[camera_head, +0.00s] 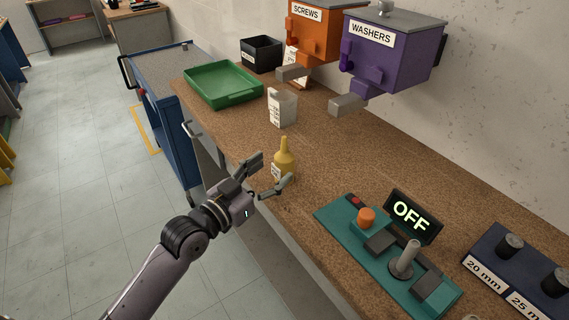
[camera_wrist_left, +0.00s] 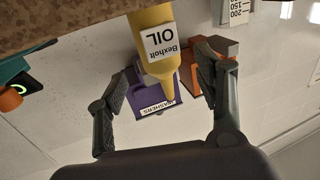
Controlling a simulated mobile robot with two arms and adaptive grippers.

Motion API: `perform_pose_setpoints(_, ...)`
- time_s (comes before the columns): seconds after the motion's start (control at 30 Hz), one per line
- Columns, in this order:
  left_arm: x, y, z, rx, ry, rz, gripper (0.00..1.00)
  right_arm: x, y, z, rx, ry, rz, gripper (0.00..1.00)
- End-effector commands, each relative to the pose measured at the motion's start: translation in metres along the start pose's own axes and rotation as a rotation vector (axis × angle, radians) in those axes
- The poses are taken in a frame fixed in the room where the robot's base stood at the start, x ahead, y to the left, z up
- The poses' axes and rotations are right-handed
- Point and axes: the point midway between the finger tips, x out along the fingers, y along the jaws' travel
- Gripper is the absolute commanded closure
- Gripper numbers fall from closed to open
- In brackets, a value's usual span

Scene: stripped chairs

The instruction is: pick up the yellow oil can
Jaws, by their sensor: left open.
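The yellow oil can (camera_head: 284,157) stands upright near the front edge of the brown workbench (camera_head: 330,163). It has a tapered spout and a white label. My left gripper (camera_head: 272,176) is open at the bench edge, its fingers pointing toward the can. In the left wrist view the oil can (camera_wrist_left: 155,45) appears upside down, its label reading "Bexholt OIL", between and ahead of the open fingers of my left gripper (camera_wrist_left: 165,95). I cannot see the fingers touching the can. My right gripper is not in view.
A white container (camera_head: 283,108) and a green tray (camera_head: 223,85) stand behind the can. A teal device with an "OFF" display (camera_head: 411,216) lies to the right. Orange (camera_head: 313,40) and purple (camera_head: 390,55) dispensers overhang the bench. A blue cart (camera_head: 160,95) stands at the left.

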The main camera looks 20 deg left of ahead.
Motion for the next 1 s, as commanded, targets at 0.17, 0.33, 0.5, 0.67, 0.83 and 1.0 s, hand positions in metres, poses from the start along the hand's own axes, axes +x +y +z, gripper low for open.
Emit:
perform_pose_setpoints(0.17, 0.011, 0.000, 0.000, -0.001, 0.000, 0.000, 0.38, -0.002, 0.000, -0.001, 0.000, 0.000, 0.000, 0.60)
perform_pose_setpoints(0.33, 0.036, -0.002, 0.002, -0.002, 0.000, 0.000, 0.38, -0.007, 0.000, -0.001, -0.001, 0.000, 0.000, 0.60)
perform_pose_setpoints(0.5, 0.055, -0.002, 0.003, -0.001, 0.000, 0.000, 0.38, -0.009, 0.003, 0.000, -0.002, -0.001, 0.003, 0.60)
perform_pose_setpoints(0.67, 0.057, -0.001, 0.004, 0.000, -0.001, 0.000, 0.38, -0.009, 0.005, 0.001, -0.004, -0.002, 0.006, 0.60)
perform_pose_setpoints(0.83, 0.057, -0.002, 0.004, 0.000, -0.001, 0.000, 0.42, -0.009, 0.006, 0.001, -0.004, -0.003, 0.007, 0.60)
perform_pose_setpoints(1.0, 0.057, -0.002, 0.004, 0.000, -0.001, 0.000, 0.53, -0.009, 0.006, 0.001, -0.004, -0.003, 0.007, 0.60)
